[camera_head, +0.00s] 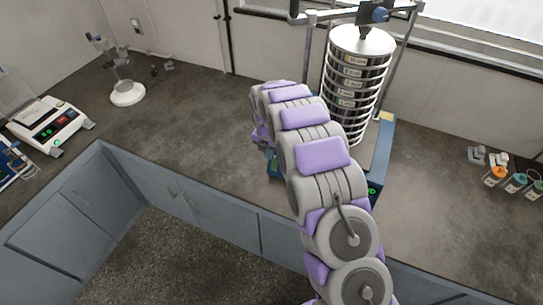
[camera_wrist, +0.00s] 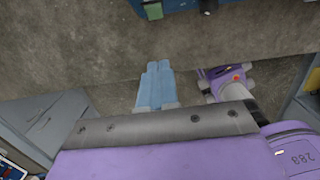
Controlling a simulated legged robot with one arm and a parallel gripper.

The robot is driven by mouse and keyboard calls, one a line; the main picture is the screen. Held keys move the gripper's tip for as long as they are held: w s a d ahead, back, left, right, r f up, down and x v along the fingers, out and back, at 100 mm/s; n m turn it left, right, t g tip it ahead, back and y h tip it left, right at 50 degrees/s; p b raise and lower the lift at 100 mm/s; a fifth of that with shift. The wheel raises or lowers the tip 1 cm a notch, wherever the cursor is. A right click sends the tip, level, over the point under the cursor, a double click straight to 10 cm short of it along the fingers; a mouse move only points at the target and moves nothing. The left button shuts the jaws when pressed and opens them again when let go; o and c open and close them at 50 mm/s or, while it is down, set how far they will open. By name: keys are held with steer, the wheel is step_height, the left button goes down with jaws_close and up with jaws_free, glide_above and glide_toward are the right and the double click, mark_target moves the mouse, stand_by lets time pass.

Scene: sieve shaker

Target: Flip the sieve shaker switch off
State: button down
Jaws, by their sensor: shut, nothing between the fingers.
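The sieve shaker is a tall stack of steel sieves (camera_head: 355,75) on a blue base (camera_head: 383,150), standing on the counter in the head view. My arm covers much of the base front, and a small green display (camera_head: 372,191) shows at its right. In the wrist view the lower edge of the blue base (camera_wrist: 185,6) is at the top, with a small green part (camera_wrist: 153,11) on it; I cannot tell whether that is the switch. My gripper (camera_wrist: 158,66) has its light-blue fingers together, empty and apart from the base. Its fingertips are hidden behind my arm in the head view.
A balance (camera_head: 50,125) and a white-based stand (camera_head: 127,94) are on the left counter. Small bottles (camera_head: 495,177) stand at the right. The dark counter (camera_head: 190,110) is clear left of the shaker. Grey cabinets (camera_head: 190,205) are below it.

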glide_toward(274, 169)
step_height(274, 169, down, 3)
steer(key=s, duration=0.3)
steer(key=w+f, duration=0.3)
steer(key=shift+a+b, duration=0.15)
steer(key=shift+b, duration=0.2)
steer(key=shift+d, duration=0.25)
steer(key=shift+w+a, duration=0.1)
steer(key=shift+r, duration=0.15)
